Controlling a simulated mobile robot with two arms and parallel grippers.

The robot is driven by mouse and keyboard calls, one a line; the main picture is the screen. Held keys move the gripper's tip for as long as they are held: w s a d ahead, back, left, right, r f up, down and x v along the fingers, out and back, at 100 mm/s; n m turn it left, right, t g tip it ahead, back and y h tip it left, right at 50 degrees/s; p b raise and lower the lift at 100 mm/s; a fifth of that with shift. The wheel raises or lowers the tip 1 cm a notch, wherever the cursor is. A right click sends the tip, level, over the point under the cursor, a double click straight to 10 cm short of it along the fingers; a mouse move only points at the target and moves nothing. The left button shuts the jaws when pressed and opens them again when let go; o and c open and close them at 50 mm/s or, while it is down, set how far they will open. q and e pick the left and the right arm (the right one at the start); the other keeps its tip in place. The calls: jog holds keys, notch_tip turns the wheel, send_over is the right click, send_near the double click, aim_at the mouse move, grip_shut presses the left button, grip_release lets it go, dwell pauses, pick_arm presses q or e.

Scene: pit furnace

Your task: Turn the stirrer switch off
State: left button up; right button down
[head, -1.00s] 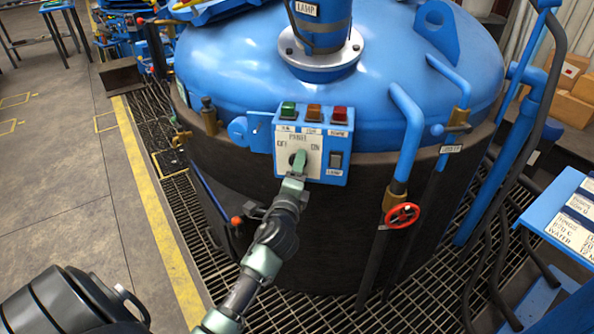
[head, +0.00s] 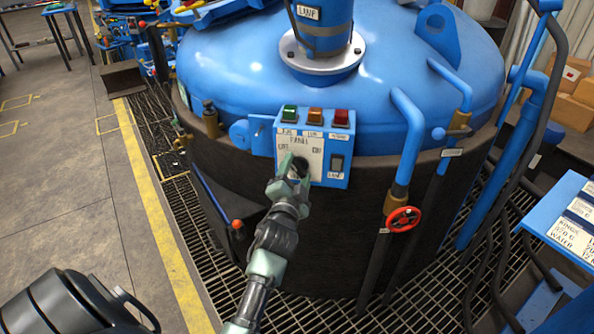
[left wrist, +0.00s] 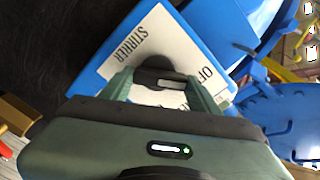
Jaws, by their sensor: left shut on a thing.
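The stirrer switch is a dark round knob (left wrist: 158,74) with a light bar, set on a white plate marked STIRRER and OFF. The plate belongs to a blue control panel (head: 342,180) on the furnace side. My left gripper (head: 290,168) reaches up to the panel and is shut on the knob. In the left wrist view its two green fingers (left wrist: 161,90) stand on either side of the knob. In the head view the gripper covers most of the knob and tilts up-left toward the OFF side. My right gripper is not in view.
Green (head: 289,114), orange (head: 315,116) and red (head: 341,117) lamps line the panel top. A red valve wheel (head: 403,219) and blue pipes stand to the right. Grating surrounds the furnace (head: 330,260).

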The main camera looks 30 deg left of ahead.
pick_arm(q)
jog(key=shift+f+n, duration=0.1)
jog(key=shift+n, duration=0.9)
jog(key=o, duration=1.4)
